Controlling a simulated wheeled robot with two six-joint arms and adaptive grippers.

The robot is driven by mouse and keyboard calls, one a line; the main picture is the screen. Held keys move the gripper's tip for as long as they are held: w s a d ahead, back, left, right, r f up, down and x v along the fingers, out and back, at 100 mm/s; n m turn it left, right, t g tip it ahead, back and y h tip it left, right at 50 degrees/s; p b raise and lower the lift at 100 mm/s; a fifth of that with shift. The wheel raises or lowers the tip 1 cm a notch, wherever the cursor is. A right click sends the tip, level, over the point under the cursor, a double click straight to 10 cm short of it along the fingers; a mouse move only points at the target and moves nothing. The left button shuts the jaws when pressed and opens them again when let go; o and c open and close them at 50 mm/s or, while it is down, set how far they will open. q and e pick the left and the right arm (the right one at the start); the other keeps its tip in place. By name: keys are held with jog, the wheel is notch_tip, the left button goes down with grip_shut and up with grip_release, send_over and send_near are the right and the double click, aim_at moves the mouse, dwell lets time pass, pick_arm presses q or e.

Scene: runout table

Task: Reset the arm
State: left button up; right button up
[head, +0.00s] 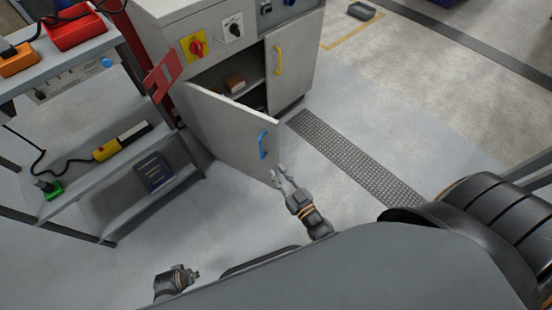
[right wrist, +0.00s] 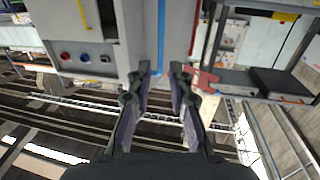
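My right gripper (head: 281,178) is open and empty, near the outer edge of the grey cabinet's left door (head: 225,130). The door stands ajar, and its blue handle (head: 262,145) is a little up and left of the fingertips, apart from them. In the right wrist view the two fingers (right wrist: 161,70) are spread, with the blue handle (right wrist: 161,30) beyond the gap between them. My left gripper (head: 190,275) is low at the bottom left, small and partly hidden by its own arm; its opening is unclear.
The cabinet's right door with a yellow handle (head: 278,61) is beside the opening, where a small brown box (head: 235,84) sits on a shelf. A shelf rack (head: 95,165) with tools stands at left. Floor around the drain grate (head: 350,155) is clear.

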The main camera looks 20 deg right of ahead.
jog(key=s+d+f+m+g+h, duration=0.15)
jog(key=d+f+g, duration=0.25)
jog(key=f, duration=0.4)
jog(key=s+d+f+g+h, duration=0.3)
jog(key=d+f+g, duration=0.1)
jog(key=f, duration=0.3)
jog(key=s+d+f+g, duration=0.3)
jog(key=s+f+g, duration=0.4)
jog(key=s, duration=0.4)
pick_arm(q)
jog(key=s+a+r+p, duration=0.1)
jog(key=s+r+p, duration=0.9)
jog(key=p, duration=1.1)
jog(key=s, duration=0.4)
jog(key=shift+a+r, duration=0.2)
pick_arm(e)
jog(key=s+r, duration=0.5)
jog(key=s, duration=0.2)
jog(key=s+d+r+g, duration=0.1)
jog(key=s+r, duration=0.4)
jog(key=s, duration=0.3)
jog(key=shift+s+d, duration=0.2)
jog(key=shift+d, duration=0.1)
pick_arm(q)
jog(key=shift+d, duration=0.1)
pick_arm(e)
jog(key=shift+m, duration=0.25)
